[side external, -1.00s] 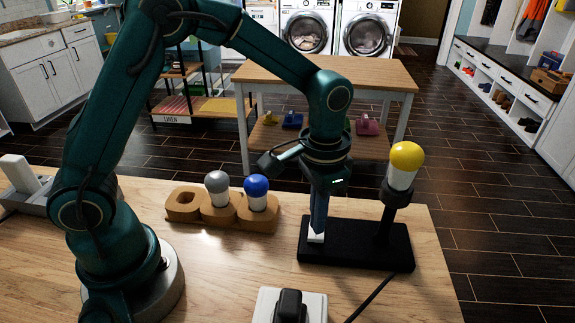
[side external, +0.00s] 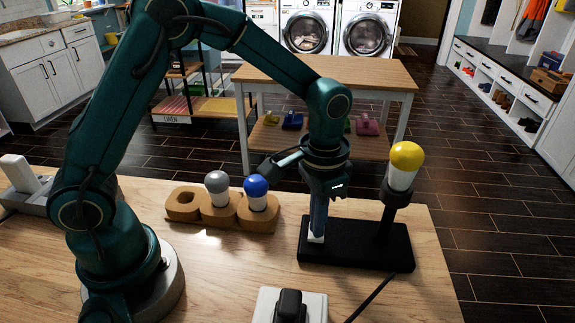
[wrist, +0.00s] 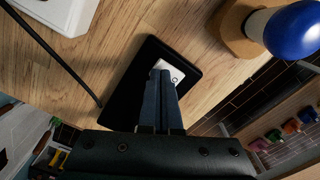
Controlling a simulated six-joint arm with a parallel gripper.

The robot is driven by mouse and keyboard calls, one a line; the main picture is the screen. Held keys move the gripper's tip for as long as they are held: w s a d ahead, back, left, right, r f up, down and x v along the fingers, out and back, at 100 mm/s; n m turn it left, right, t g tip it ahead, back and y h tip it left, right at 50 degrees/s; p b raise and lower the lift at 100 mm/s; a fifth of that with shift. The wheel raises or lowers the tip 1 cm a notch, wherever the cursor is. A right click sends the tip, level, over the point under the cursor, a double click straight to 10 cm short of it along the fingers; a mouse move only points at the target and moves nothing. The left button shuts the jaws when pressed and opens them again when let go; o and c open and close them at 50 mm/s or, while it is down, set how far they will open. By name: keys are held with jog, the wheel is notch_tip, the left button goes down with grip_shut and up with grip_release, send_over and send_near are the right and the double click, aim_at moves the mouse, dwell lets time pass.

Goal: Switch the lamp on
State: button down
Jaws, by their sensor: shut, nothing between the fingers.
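The lamp has a black base (side external: 358,253) on the wooden table, with a dark post at its right end. A yellow-topped bulb (side external: 405,157) stands upright in its socket; I see no clear glow from it. My gripper (side external: 317,236) points down with its fingers together at the white switch (side external: 315,238) on the left part of the base. In the wrist view the closed fingertips (wrist: 161,74) overlap the white switch (wrist: 176,69) and hide part of it. I cannot tell whether they press it.
A wooden holder (side external: 222,217) left of the lamp carries a grey bulb (side external: 217,183) and a blue bulb (side external: 256,187); its left hole is empty. A white box with a black plug (side external: 290,306) stands at the front, and a black cable (side external: 372,296) runs towards the lamp base.

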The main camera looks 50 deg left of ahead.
jog(key=shift+f, duration=0.4)
jog(key=shift+r, duration=3.5)
jog(key=shift+r, duration=0.1)
jog(key=s+a+r+n+t, duration=0.2)
jog(key=s+a+r+t, duration=0.25)
jog(key=r, duration=0.45)
jog(key=s+a+f+n+t, duration=0.1)
jog(key=s+a+f, duration=0.1)
jog(key=s, duration=0.6)
jog(key=shift+s+f, duration=0.2)
jog(key=shift+f, duration=0.7)
